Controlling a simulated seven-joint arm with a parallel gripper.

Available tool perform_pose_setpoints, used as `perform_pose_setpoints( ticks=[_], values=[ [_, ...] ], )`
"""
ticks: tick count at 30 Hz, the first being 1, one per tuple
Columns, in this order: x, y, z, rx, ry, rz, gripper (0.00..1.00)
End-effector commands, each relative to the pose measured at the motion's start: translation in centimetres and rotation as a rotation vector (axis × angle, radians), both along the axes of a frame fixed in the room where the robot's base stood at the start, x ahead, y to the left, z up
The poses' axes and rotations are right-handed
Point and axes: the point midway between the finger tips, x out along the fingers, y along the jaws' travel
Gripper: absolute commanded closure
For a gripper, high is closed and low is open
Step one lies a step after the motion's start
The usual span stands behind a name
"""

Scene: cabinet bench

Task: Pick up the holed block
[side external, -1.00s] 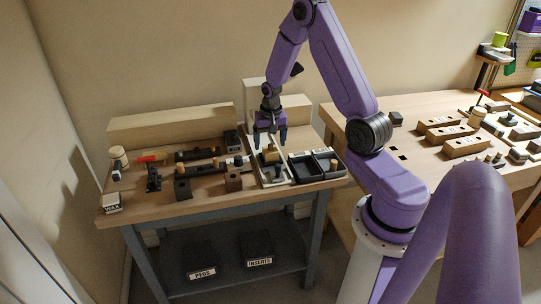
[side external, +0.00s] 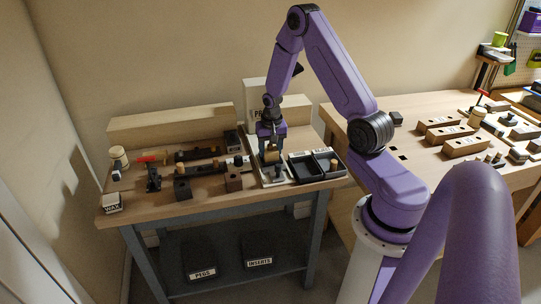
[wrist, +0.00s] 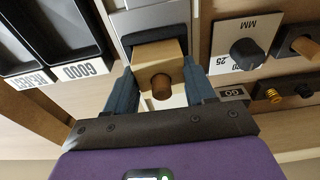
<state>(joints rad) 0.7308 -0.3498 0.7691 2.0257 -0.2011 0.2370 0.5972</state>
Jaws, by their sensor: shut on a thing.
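A pale wooden block (wrist: 150,56) sits between my fingers in the wrist view, with a round brown peg or plugged hole (wrist: 161,88) in its near face. My gripper (wrist: 159,76) is shut on this block, one blue-grey finger on each side. In the side view my gripper (side external: 272,157) points down over the light plate on the bench, and the block there is partly hidden by the fingers. The block still appears to be on or just above its dark stand; I cannot tell whether they touch.
Black bins (side external: 305,166) stand right of the plate; they show at upper left in the wrist view (wrist: 70,32). A pale upright board (side external: 254,98) rises behind my gripper.

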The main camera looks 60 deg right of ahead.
Motion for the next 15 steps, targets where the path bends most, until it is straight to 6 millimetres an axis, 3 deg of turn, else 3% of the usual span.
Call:
perform_pose_setpoints(
  ticks=[9,11,15],
  values=[
    [-0.2,0.1,0.0,0.001,0.006,0.000,0.76],
    [-0.1,0.0,0.2,0.001,0.004,0.001,0.82],
    [-0.1,0.0,1.2,0.000,0.004,0.000,0.82]
  ],
)
